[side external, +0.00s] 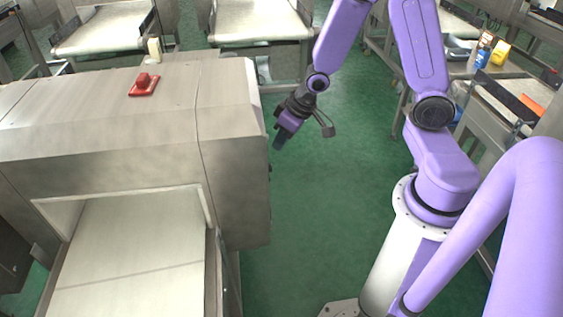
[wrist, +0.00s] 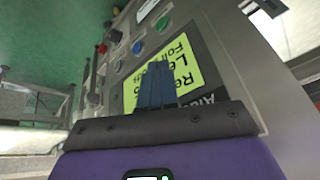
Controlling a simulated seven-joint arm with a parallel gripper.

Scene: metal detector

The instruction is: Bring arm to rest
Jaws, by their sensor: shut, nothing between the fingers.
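My gripper (side external: 279,141) hangs beside the right end of the steel metal detector housing (side external: 225,110) in the side external view, pointing down and to the left, above the green floor. Its fingers are together with nothing between them. In the wrist view my gripper (wrist: 157,68) shows its dark fingers shut in front of a control panel (wrist: 115,65) with coloured buttons and a yellow-green label (wrist: 185,70). The fingers hide part of the label. I cannot tell whether they touch the panel.
A red button on a red plate (side external: 144,84) sits on top of the housing. A conveyor belt (side external: 130,262) runs through its opening. More conveyors (side external: 258,20) stand behind. At right is a bench (side external: 500,70) with bottles. Green floor (side external: 320,220) is clear between housing and my base.

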